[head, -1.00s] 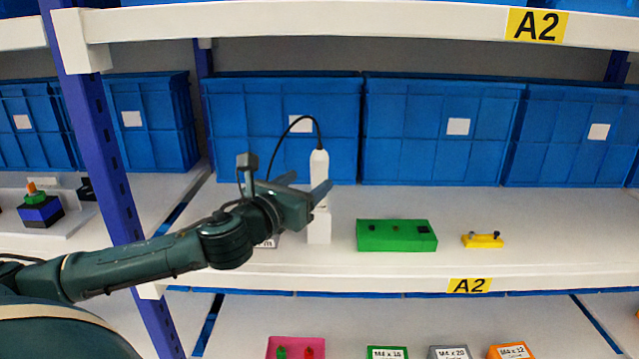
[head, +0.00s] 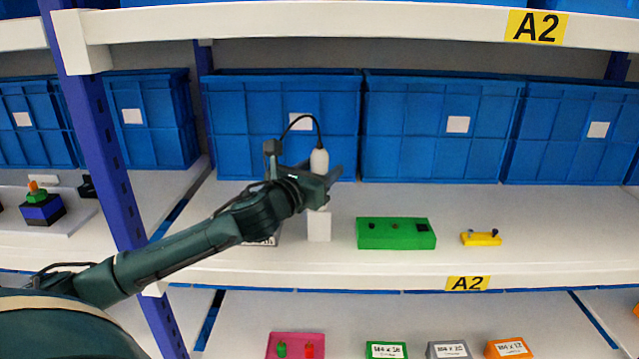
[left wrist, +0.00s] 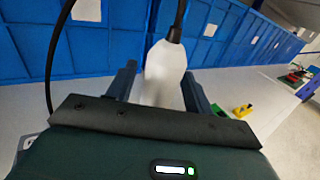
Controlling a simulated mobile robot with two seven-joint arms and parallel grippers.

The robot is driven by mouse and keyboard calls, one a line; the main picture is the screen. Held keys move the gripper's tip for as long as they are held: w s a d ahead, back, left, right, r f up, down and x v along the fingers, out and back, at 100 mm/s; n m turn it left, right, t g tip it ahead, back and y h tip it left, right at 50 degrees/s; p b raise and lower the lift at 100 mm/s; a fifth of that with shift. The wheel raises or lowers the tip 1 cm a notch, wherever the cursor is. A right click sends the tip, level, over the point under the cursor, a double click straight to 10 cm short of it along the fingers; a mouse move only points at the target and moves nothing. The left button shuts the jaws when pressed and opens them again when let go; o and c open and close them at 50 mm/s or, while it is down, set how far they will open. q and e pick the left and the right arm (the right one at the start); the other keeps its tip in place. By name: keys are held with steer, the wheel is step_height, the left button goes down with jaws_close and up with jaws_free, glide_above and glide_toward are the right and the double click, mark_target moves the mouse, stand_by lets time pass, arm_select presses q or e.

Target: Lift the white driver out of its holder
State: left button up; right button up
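The white driver (head: 319,160) stands upright with a black cable curving from its top. Its white block holder (head: 319,227) stands on the shelf below it. My left gripper (head: 325,180) is at the driver and hides its lower part and where it meets the holder. In the left wrist view the driver (left wrist: 165,78) is between the two dark fingers (left wrist: 160,85). A gap shows on its left side, while the right finger is very close to it; I cannot tell if it touches. The fingers look open. My right gripper is not in view.
A green block (head: 396,234) and a small yellow part (head: 481,239) lie right of the holder. A dark labelled box (head: 262,240) is partly hidden on its left. Blue bins (head: 442,125) line the back. A blue post (head: 104,160) stands left; a shelf (head: 400,12) is above.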

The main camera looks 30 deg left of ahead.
arm_select(q)
steer(key=shift+r, duration=0.1)
jaws_close()
steer(key=shift+r, duration=0.1)
stand_by(0.3)
step_height(320, 180, up, 10)
steer(key=shift+f+p, duration=0.1)
steer(key=shift+p, duration=0.8)
steer(key=shift+c, duration=2)
jaws_free()
jaws_close()
